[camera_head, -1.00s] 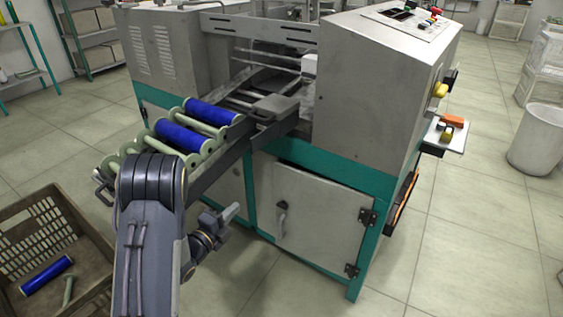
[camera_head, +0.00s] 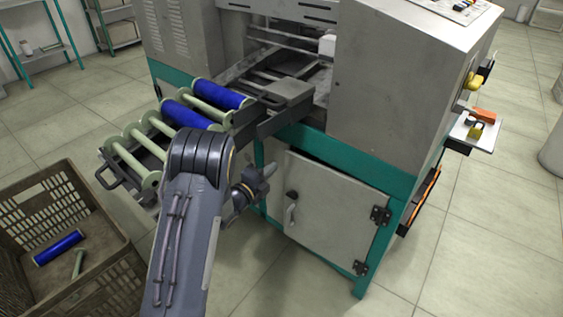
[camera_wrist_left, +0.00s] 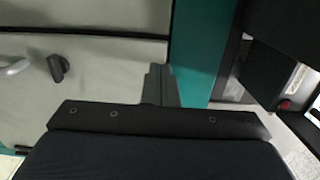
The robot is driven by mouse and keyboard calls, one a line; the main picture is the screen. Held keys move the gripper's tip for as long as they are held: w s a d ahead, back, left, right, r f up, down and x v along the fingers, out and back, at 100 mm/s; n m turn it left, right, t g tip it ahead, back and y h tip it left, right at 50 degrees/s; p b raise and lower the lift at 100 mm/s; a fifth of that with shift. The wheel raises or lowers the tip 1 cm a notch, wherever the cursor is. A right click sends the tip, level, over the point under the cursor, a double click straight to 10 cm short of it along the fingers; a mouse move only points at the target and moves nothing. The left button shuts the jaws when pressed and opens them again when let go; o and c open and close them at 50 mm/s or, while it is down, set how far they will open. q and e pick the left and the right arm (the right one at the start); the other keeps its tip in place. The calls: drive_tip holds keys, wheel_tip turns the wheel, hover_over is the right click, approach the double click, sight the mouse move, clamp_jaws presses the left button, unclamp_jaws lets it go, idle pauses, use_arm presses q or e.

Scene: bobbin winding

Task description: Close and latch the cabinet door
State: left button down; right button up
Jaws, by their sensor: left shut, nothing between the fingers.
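The cabinet door (camera_head: 335,212) is a pale grey panel low on the machine, hinged at its right edge. A dark gap shows along its top edge, and I cannot tell whether it sits fully flush. It has a light handle (camera_head: 291,213) near its left edge, with a black latch knob (camera_head: 292,194) just above. The handle (camera_wrist_left: 15,67) and knob (camera_wrist_left: 57,68) also show sideways in the left wrist view. My left gripper (camera_head: 269,171) is shut and empty, up and left of the knob; its fingers (camera_wrist_left: 160,84) show in front of the panel. My right gripper is out of view.
A roller rack (camera_head: 170,135) with blue and pale green bobbins juts out at left, close to my left arm. A brown crate (camera_head: 105,260) with a blue bobbin stands on the floor at lower left. The floor before the door is clear.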

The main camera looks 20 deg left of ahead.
sight(286, 153)
use_arm(q)
drive_tip(key=b+x, duration=0.1)
drive_tip(key=x, duration=0.4)
drive_tip(key=shift+w+d, duration=0.15)
drive_tip(key=shift+w, duration=0.15)
drive_tip(key=w, duration=0.1)
drive_tip(key=w+h+b, duration=0.1)
drive_tip(key=w+m, duration=0.1)
drive_tip(key=shift+w+d+f+g+h, duration=0.1)
drive_tip(key=shift+d+g+h, duration=0.2)
drive_tip(key=shift+d+g, duration=0.1)
drive_tip(key=shift+r, duration=0.35)
